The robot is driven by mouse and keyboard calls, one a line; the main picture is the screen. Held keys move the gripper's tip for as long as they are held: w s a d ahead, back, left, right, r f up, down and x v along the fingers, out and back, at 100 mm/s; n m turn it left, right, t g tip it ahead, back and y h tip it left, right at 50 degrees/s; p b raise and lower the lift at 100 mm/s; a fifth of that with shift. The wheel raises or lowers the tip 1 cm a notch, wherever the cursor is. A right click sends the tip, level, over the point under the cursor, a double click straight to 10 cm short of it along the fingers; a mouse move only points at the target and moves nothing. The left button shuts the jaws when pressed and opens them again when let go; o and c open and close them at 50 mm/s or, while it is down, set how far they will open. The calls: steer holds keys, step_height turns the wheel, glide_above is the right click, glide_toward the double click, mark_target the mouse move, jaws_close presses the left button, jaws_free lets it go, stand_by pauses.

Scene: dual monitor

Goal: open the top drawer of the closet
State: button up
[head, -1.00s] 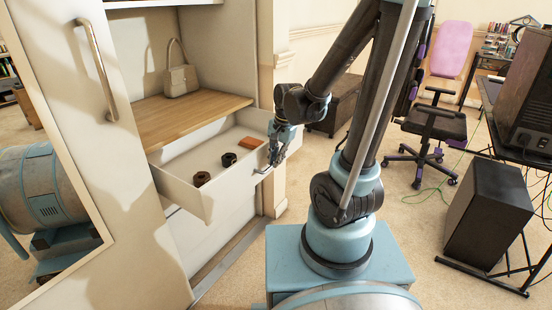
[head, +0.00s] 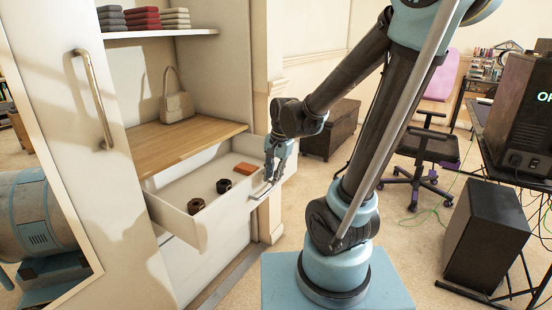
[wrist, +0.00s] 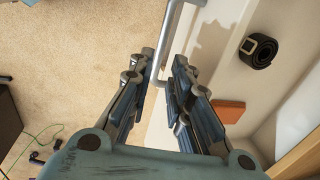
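The closet (head: 60,90) stands at the left in the head view. Its white top drawer (head: 218,232), below the wooden shelf, is pulled well out. Its interior shows from above. The drawer's metal bar handle (head: 262,192) is on the front panel. My gripper (head: 270,180) is at this handle, outside the drawer front. In the wrist view the fingers of my gripper (wrist: 165,68) are apart, with the bar handle (wrist: 176,35) running into the gap between them.
Inside the drawer are dark rolled belts (head: 195,206) and a brown-orange box (head: 247,168). A handbag (head: 176,105) stands on the wooden shelf (head: 165,150). An office chair (head: 420,150), a black computer tower (head: 487,235) and a desk are at the right.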

step_height(320, 180, up, 8)
steer(key=d, duration=0.1)
steer(key=shift+s+f, duration=0.15)
steer(key=shift+s, duration=0.2)
steer(key=shift+d, duration=0.1)
steer(key=s+d+f+n+h, duration=0.1)
steer(key=s+d+f+n, duration=0.2)
steer(key=s+d, duration=0.3)
steer(key=s+d+f+n+t, duration=0.1)
steer(key=s+d+f+n, duration=0.3)
steer(key=s+d+f, duration=0.1)
steer(key=s+d, duration=0.1)
steer(key=d, duration=0.1)
steer(key=shift+s+d+h, duration=0.25)
steer(key=shift+d+h, duration=0.1)
steer(key=shift+h, duration=0.05)
steer(key=shift+w+f, duration=0.1)
steer(key=shift+w+f, duration=0.15)
steer(key=shift+w, duration=0.2)
stand_by(4.9)
